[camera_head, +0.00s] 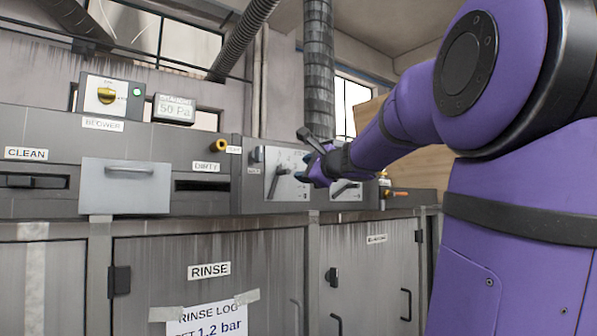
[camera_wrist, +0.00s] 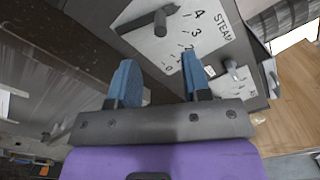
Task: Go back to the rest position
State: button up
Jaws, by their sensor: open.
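My purple arm reaches from the right in the head view. My gripper (camera_head: 308,168) is in front of the control panel, between two white dial plates. In the wrist view my gripper (camera_wrist: 160,76) shows two blue fingers spread apart, with nothing between them. Beyond the fingertips is a white dial plate (camera_wrist: 203,34) marked STEAM with numbers and a dark lever handle (camera_wrist: 160,24). The fingers appear apart from that handle. The left dial plate (camera_head: 291,177) also shows in the head view, partly hidden by my gripper.
A second dial plate (camera_head: 349,190) is just right of my gripper. A grey drawer front (camera_head: 125,190) juts out at left, near a DIRTY slot (camera_head: 203,186). Cabinet doors (camera_head: 215,260) stand below, and a ribbed duct (camera_head: 318,70) rises behind.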

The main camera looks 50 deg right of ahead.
jog(key=shift+s, duration=0.2)
dwell(0.5)
jog(key=s+a+f+n+g+y, duration=0.1)
jog(key=a+f+n+g+y, duration=0.15)
jog(key=a+f+n, duration=0.4)
jog(key=a+f+n+g+y, duration=0.1)
jog(key=a+f+n+y, duration=0.2)
jog(key=a, duration=0.6)
jog(key=s+a+f+n+g+y, duration=0.1)
jog(key=a+f+n+g+y, duration=0.1)
jog(key=a+f+n, duration=0.45)
jog(key=s+a+f+n+g+h, duration=0.1)
jog(key=s+a+f+n+g, duration=0.2)
jog(key=s+a+f+n, duration=0.2)
jog(key=s+a+f+n+g+h, duration=0.2)
jog(key=s+a+f+n, duration=0.3)
jog(key=s+f, duration=0.3)
jog(key=shift+s+f+n+g, duration=0.35)
jog(key=shift+s+n+g, duration=0.05)
jog(key=shift+g, duration=0.45)
